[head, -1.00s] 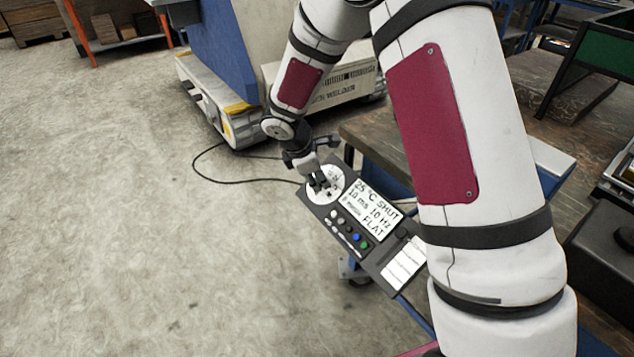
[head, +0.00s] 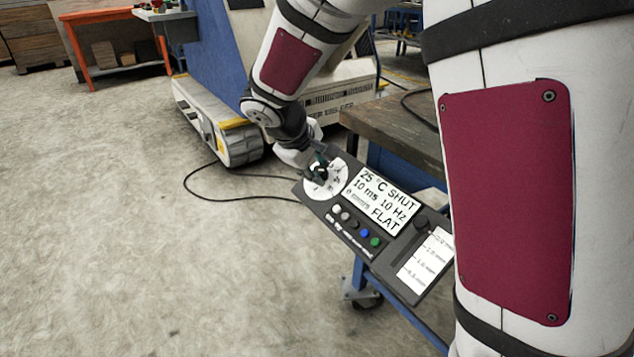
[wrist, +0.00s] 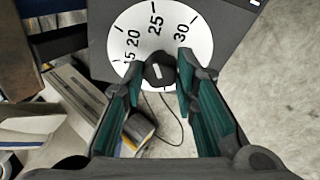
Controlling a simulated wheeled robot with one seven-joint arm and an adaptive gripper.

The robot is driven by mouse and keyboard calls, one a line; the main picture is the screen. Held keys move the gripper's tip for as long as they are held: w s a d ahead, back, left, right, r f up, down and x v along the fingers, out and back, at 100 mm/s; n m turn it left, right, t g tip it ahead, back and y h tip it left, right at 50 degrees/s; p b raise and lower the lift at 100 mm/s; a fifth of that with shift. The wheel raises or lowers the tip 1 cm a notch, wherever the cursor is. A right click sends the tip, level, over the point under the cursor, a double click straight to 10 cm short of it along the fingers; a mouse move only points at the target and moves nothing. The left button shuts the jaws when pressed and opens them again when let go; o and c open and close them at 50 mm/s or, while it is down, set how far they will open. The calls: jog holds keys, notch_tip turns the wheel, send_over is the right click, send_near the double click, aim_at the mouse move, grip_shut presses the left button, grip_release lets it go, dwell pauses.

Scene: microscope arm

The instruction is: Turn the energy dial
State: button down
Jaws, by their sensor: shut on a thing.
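A dark control panel (head: 335,222) has a round white dial face (head: 338,183) at its far left corner. In the wrist view the dial face (wrist: 188,28) shows numbers including 20, 25 and 30. A black knob (wrist: 158,72) with a white mark sits at its lower part in that view; the mark points roughly towards 25. My gripper (wrist: 161,76) has its green-padded fingers on either side of this knob and is shut on it. In the head view my gripper (head: 318,168) hides most of the knob. The panel's display (head: 383,200) reads 25 °C, SHUT, 10 ms, 10 Hz, FLAT.
Several small coloured buttons (head: 354,224) line the panel below the display. Another black knob (head: 422,224) stands beside a white scale with mm marks (head: 426,262). A wooden bench (head: 400,122) is behind. A cable (head: 215,198) lies on the open floor to the left.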

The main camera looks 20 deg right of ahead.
jog(key=shift+a+f+m+b, duration=0.1)
jog(key=shift+f+m+b, duration=0.05)
jog(key=shift+m+b, duration=0.55)
jog(key=shift+b, duration=0.3)
jog(key=c, duration=1.3)
grip_release()
jog(key=v, duration=1.2)
jog(key=shift+a, duration=0.1)
